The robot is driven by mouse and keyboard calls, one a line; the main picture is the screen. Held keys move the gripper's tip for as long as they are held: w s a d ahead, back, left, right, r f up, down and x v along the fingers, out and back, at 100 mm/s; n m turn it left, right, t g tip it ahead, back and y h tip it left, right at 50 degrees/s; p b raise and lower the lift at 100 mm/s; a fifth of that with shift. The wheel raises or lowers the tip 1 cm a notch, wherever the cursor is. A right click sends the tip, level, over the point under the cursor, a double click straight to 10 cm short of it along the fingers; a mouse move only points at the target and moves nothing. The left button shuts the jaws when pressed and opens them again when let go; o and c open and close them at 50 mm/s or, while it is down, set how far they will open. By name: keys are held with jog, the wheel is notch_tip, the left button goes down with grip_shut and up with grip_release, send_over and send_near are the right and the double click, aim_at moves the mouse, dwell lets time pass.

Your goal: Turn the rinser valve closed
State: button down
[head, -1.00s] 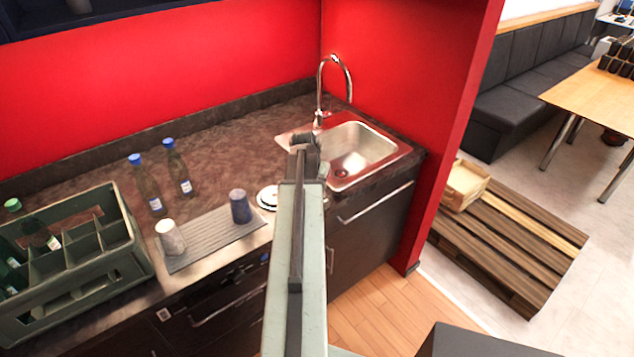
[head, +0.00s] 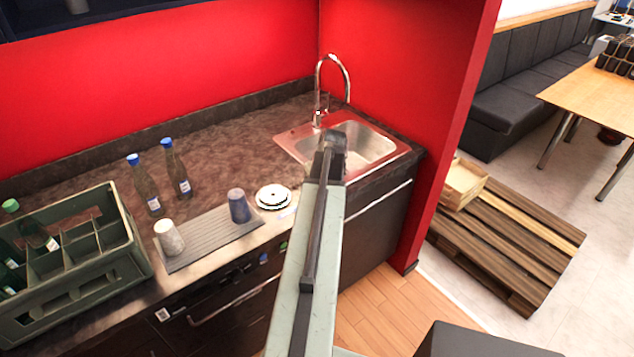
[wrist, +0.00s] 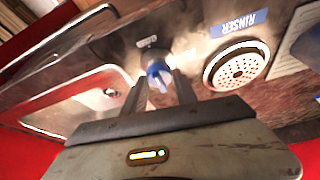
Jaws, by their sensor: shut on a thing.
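The rinser valve (wrist: 158,74) shows in the wrist view as a small blue knob with a pale front part, below a small dark label. It sits between the fingertips of my gripper (wrist: 160,84), which is shut on it. The fingers cover its sides, so its exact turn angle is hard to tell. The round perforated rinser (wrist: 236,68) is to the right of the valve, with a blue RINSER label (wrist: 238,24) above it. In the head view the rinser (head: 273,197) lies on the counter left of my arm, which hides the valve and fingertips.
A steel sink (head: 365,150) with a tall tap (head: 318,85) is behind my arm. A ribbed mat (head: 205,240) with two cups, two bottles (head: 145,188) and a green crate (head: 75,290) stand to the left. A pallet (head: 505,250) lies on the floor at right.

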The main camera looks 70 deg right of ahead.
jog(key=shift+s+d+n, duration=0.1)
jog(key=shift+s+n, duration=0.05)
jog(key=shift+n, duration=0.65)
jog(key=c, duration=1)
grip_release()
jog(key=shift+o, duration=0.2)
jog(key=shift+t, duration=0.3)
jog(key=shift+r, duration=0.15)
